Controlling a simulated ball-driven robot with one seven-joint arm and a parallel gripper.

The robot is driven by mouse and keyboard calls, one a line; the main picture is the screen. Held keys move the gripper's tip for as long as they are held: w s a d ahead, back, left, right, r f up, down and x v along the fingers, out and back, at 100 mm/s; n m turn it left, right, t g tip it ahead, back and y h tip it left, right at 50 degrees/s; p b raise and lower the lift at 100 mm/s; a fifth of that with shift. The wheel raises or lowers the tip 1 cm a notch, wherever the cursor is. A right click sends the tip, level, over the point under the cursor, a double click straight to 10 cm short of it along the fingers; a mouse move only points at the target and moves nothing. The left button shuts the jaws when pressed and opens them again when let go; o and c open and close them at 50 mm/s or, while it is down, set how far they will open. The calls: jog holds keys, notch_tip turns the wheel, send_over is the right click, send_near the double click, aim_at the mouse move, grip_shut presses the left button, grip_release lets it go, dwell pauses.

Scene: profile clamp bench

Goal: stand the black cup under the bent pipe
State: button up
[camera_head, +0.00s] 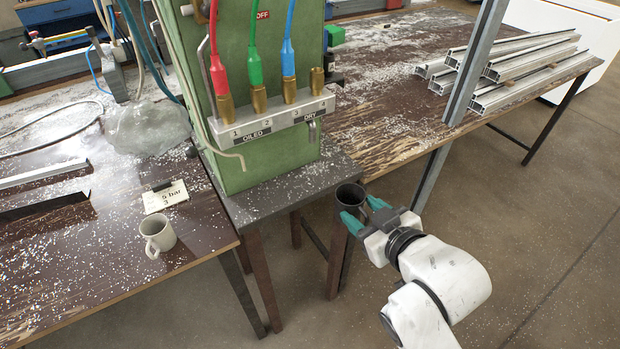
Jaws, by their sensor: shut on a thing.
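The black cup (349,195) is upright at the right front corner of the dark ledge. My gripper (364,212), with teal fingertips, is shut on the cup from the lower right. I cannot tell whether the cup's base touches the ledge or hangs beside its edge. A thin pale bent pipe (222,150) runs down the left front of the green cabinet (240,172). Its open end sits over the ledge, to the left of the cup and apart from it.
The dark ledge (268,200) is clear in front of the cabinet, with scattered shavings. A white mug (158,236) and a card (165,196) are on the left table. A grey metal post (462,95) rises to the right of the cup. Metal profiles (520,65) are stacked behind.

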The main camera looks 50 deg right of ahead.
jog(key=w+d, duration=0.2)
jog(key=w, duration=0.3)
jog(key=w+d+p, duration=0.1)
jog(key=w+d, duration=0.1)
jog(key=w, duration=0.3)
jog(key=w+d+p, duration=0.1)
jog(key=w+d, duration=0.1)
jog(key=w, duration=0.3)
jog(key=shift+w, duration=0.25)
jog(key=shift+f, duration=1.75)
jog(key=shift+f, duration=0.1)
jog(key=o, duration=1.4)
